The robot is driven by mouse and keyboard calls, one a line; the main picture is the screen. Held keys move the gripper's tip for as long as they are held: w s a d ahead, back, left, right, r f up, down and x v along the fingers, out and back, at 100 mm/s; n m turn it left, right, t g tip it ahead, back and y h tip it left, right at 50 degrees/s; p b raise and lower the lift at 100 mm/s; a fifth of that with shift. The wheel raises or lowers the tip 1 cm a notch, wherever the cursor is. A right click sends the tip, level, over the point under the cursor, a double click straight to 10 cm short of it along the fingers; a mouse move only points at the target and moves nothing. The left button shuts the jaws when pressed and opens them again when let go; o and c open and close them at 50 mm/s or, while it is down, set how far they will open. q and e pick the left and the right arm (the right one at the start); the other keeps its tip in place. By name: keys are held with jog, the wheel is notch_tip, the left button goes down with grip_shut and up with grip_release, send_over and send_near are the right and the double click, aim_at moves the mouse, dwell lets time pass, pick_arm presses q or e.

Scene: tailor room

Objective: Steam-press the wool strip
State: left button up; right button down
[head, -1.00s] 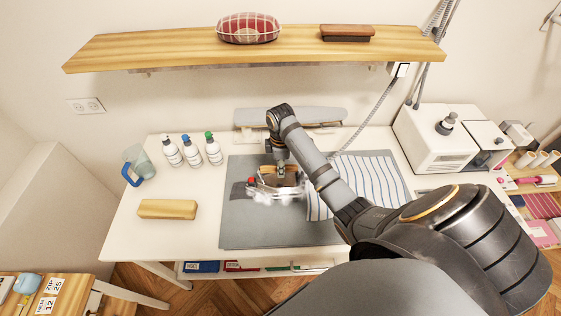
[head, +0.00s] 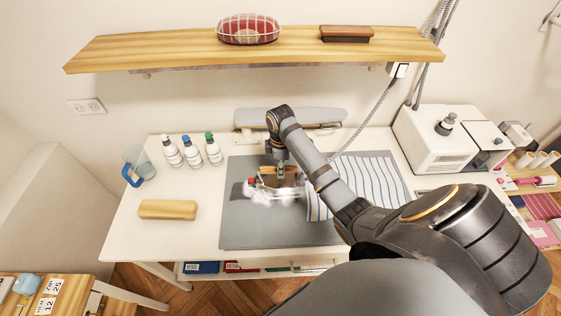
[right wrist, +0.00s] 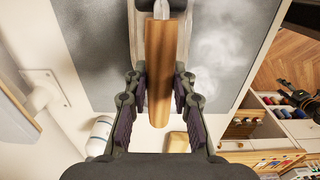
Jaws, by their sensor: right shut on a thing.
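My right gripper (head: 281,172) is shut on the wooden handle of the steam iron (head: 268,192). In the right wrist view the handle (right wrist: 160,70) lies lengthwise between the fingers of the gripper (right wrist: 159,95). The iron is over the grey pressing mat (head: 245,228), and white steam spreads around its near edge. A dark grey strip, likely the wool strip (head: 237,192), shows at the iron's left end; the rest is hidden under iron and steam. I cannot tell whether the iron touches it.
A striped cloth (head: 378,180) lies on the mat's right side. A wooden block (head: 167,209), several spray bottles (head: 192,151) and a jug with a blue handle (head: 138,165) stand at left. A white steam station (head: 435,140) stands at right. A sleeve board (head: 290,117) is behind.

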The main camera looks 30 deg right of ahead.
jog(key=shift+w+f+b, duration=0.1)
jog(key=shift+f+b, duration=0.4)
jog(key=shift+f, duration=0.65)
jog(key=shift+s+a+r+p, duration=0.15)
jog(key=shift+s+p, duration=0.15)
jog(key=shift+p, duration=0.25)
jog(key=shift+s+a+p, duration=0.25)
jog(key=shift+s+p, duration=0.25)
jog(key=shift+p, duration=0.05)
jog(key=shift+w, duration=0.15)
jog(key=shift+w+d+f+b, duration=0.1)
jog(key=shift+w+d+b, duration=0.1)
jog(key=shift+w+d, duration=0.35)
jog(key=shift+w+d+f+b, duration=0.15)
jog(key=shift+w+d, duration=0.15)
jog(key=shift+w, duration=0.45)
jog(key=shift+w+a, duration=0.1)
jog(key=shift+a, duration=0.05)
